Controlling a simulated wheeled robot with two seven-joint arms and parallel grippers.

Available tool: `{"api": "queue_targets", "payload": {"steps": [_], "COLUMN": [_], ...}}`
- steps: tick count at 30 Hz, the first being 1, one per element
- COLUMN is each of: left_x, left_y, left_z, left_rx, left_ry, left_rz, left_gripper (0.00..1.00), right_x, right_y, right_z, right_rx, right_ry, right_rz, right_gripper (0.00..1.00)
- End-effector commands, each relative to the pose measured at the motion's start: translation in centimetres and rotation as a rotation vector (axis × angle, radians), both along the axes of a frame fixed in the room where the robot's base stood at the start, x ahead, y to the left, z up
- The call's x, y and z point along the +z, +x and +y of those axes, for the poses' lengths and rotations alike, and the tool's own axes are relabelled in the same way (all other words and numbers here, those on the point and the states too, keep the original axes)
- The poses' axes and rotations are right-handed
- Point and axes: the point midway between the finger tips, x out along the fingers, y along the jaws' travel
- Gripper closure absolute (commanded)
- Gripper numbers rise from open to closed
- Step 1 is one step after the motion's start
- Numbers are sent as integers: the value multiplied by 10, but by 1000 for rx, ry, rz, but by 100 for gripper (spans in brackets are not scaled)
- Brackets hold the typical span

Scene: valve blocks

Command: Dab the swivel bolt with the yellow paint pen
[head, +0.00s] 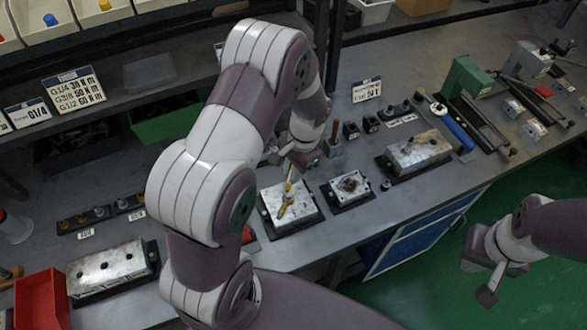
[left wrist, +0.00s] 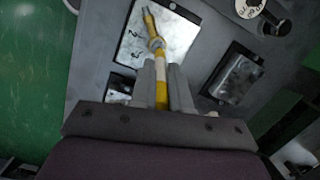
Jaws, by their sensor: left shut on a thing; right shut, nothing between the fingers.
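My left gripper (head: 299,163) is shut on the yellow paint pen (left wrist: 160,95), which points down at a pale metal valve block (head: 303,216). In the head view the pen (head: 289,185) shows below the fingers. A brass-yellow fitting (head: 285,209), likely the swivel bolt, stands on that block. In the left wrist view a round collar (left wrist: 156,45) and a yellow length with a grey end (left wrist: 150,20) line up beyond the fingers. I cannot tell whether the pen tip touches the fitting. My right gripper (head: 486,293) is shut and empty, off the bench at the right.
A smaller block (head: 350,187) and a longer block (head: 420,155) stand to the right on the bench. Another block (head: 112,270) and a red bin (head: 42,299) are at the left. A green vise-like tool (head: 468,78) and a blue-handled tool (head: 455,127) lie farther right.

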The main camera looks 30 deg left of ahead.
Motion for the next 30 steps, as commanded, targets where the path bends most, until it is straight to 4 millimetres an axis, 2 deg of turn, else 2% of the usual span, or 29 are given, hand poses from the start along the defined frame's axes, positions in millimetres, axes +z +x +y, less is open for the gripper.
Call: {"api": "queue_targets", "payload": {"steps": [30], "left_x": [-6], "left_y": [0], "left_z": [0], "left_rx": [0], "left_ry": [0], "left_rz": [0], "left_gripper": [100], "right_x": [-4], "right_y": [0], "right_z": [0], "right_rx": [0], "right_ry": [0], "right_rz": [0], "right_gripper": [100]}}
